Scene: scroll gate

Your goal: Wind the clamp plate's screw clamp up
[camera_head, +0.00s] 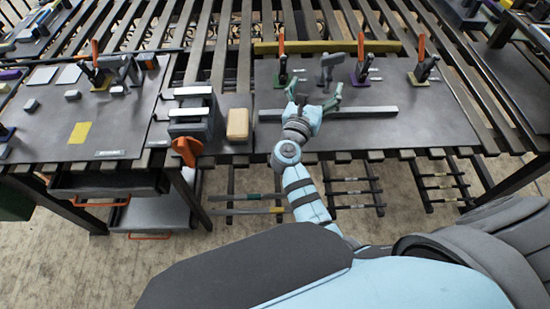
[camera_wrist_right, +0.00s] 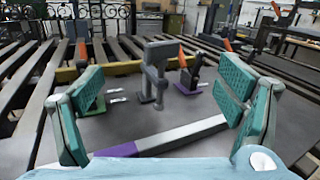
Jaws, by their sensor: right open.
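The clamp plate (camera_head: 420,120) is a dark flat plate on the right part of the slatted table. Its grey screw clamp (camera_head: 326,68) stands upright at the back middle, between two orange-handled toggle clamps. In the right wrist view the screw clamp (camera_wrist_right: 155,72) stands straight ahead, between my fingers in the picture but beyond them. My right gripper (camera_head: 318,97) is open above the plate, on the near side of the screw clamp. Its teal fingers (camera_wrist_right: 168,98) are wide apart with nothing between them. My left gripper is not in view.
A toggle clamp on a green base (camera_head: 282,72), one on purple (camera_head: 361,70) and one on yellow (camera_head: 424,67) stand along the plate's back. A grey bar (camera_head: 370,111) lies across the front. A vise (camera_head: 190,117) and a tan block (camera_head: 238,124) stand left.

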